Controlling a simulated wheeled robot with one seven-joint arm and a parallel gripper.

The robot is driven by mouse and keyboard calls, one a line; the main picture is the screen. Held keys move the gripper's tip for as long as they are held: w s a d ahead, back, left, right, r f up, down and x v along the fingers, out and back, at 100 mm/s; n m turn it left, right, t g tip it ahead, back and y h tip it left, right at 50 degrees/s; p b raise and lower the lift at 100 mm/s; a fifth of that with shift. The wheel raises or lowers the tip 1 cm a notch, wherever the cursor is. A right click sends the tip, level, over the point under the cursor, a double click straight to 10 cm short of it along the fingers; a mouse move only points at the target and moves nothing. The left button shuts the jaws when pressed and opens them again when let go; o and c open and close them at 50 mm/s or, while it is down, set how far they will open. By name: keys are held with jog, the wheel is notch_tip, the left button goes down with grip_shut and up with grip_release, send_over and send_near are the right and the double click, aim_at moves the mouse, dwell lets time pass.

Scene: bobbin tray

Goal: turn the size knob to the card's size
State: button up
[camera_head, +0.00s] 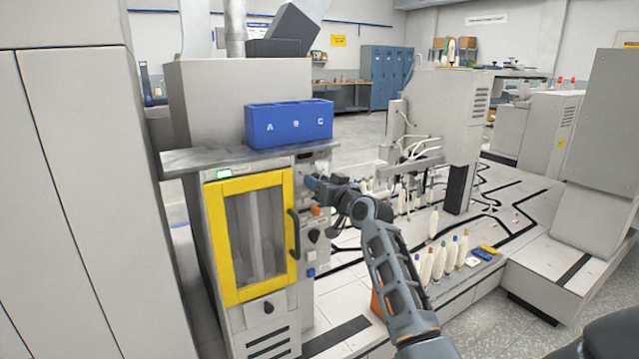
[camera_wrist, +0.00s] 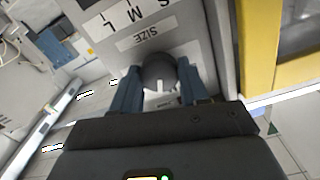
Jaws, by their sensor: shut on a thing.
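The size knob (camera_wrist: 160,70) is dark and round with a short white mark. It sits on a grey panel (camera_wrist: 190,32) beside an upside-down "SIZE" label (camera_wrist: 145,34). The letters S, M and L stand on a white strip (camera_wrist: 130,14) beyond that label. In the wrist view the white mark points down the picture, away from the letters. My gripper (camera_wrist: 158,84) is shut on the knob, one blue-grey finger on each side. In the head view my gripper (camera_head: 314,184) is at the panel right of the yellow-framed door and hides the knob. I cannot make out the size card.
The yellow-framed door (camera_head: 254,238) with a dark handle is left of my gripper. A blue bin marked A, B, C (camera_head: 290,124) stands on the shelf above. Another dark knob (camera_head: 314,236) is below. Several white bobbins (camera_head: 450,256) stand on the right.

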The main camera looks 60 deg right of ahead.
jog(key=shift+m+p, duration=0.95)
jog(key=shift+m, duration=2.65)
jog(key=o, duration=1.1)
jog(key=shift+c, duration=0.2)
jog(key=shift+s, duration=0.1)
jog(key=b+v, duration=0.1)
jog(key=v, duration=0.6)
jog(key=shift+s, duration=0.3)
jog(key=shift+a, duration=0.15)
